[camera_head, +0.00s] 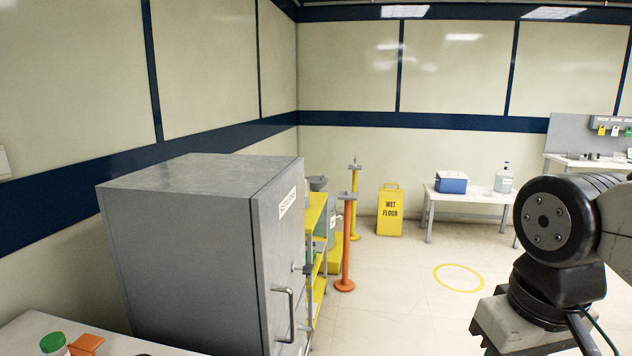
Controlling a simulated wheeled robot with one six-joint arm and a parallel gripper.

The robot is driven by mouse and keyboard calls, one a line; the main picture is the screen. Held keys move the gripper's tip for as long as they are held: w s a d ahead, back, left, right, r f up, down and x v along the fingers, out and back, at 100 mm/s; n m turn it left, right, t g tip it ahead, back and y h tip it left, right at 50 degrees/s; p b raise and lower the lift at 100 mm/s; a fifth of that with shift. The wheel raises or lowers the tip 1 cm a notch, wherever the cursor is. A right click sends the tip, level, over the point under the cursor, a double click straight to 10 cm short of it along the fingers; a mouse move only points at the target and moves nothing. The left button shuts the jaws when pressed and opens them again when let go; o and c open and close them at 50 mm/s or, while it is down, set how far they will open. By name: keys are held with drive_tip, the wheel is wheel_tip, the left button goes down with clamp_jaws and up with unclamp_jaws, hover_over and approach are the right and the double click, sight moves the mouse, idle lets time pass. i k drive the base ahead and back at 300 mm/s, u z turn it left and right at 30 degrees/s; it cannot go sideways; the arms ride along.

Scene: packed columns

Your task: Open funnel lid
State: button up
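A small grey funnel-like shape (318,183) shows just past the right edge of the large grey cabinet, above a grey-green container (328,208). It is small and partly hidden, and I cannot make out a lid or whether one is open or shut. Part of my own arm fills the lower right of the view. My gripper does not show, so its place relative to the funnel is not visible.
The grey cabinet (190,240) with a bar handle stands close at left, beside a yellow-shelved rack (316,212). Open floor with a yellow ring (459,266) lies right.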

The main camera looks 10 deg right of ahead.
sight(315, 179)
drive_tip(key=z, duration=0.35)
drive_tip(key=i, duration=1)
drive_tip(key=z, duration=0.8)
drive_tip(key=i, duration=4.05)
drive_tip(key=u, duration=1.45)
drive_tip(key=i, duration=1.5)
drive_tip(key=u, duration=0.85)
